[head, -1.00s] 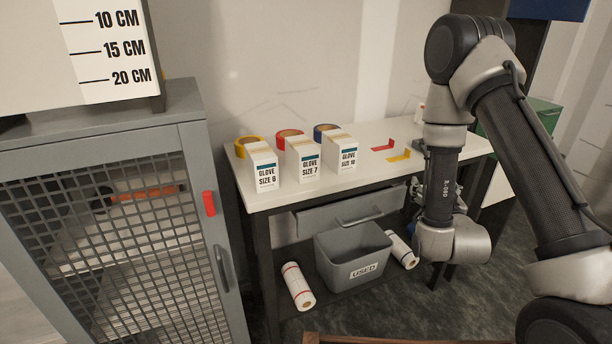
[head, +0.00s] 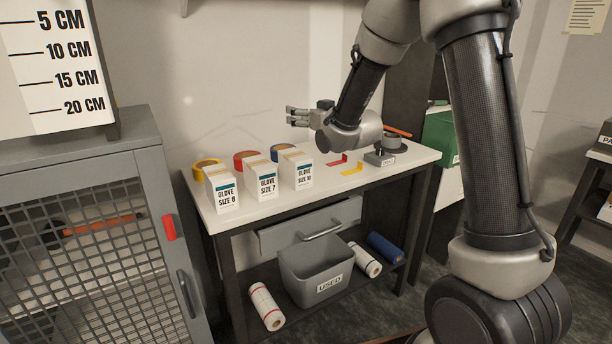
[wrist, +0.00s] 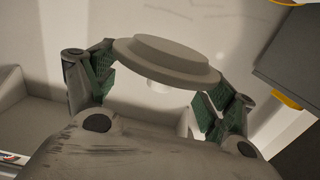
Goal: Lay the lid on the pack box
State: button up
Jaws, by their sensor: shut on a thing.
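My gripper (head: 290,116) is above the back of the white bench, fingers pointing left, over the glove boxes in the picture. In the wrist view my gripper (wrist: 165,80) is shut on a round grey stepped disc (wrist: 165,58), seemingly the lid, held by its rim between the green-padded fingers. A small pale knob shows under it. In the head view the disc is too small to make out. A box with a label starting "PA" (head: 606,137), likely the pack box, is cut off at the right edge, far from my gripper.
The bench (head: 330,190) holds glove boxes (head: 262,180), tape rolls (head: 245,159), red and yellow pieces and a small grey device (head: 380,158). A mesh cabinet (head: 95,250) is at left, a green box (head: 440,138) at right.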

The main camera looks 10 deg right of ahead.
aim_at(307, 157)
notch_tip(307, 157, down, 10)
jog(key=shift+d+r, duration=0.1)
jog(key=shift+r, duration=0.15)
jog(key=shift+f, duration=0.45)
jog(key=o, duration=0.7)
jog(key=shift+o, duration=0.2)
jog(key=shift+r, duration=0.15)
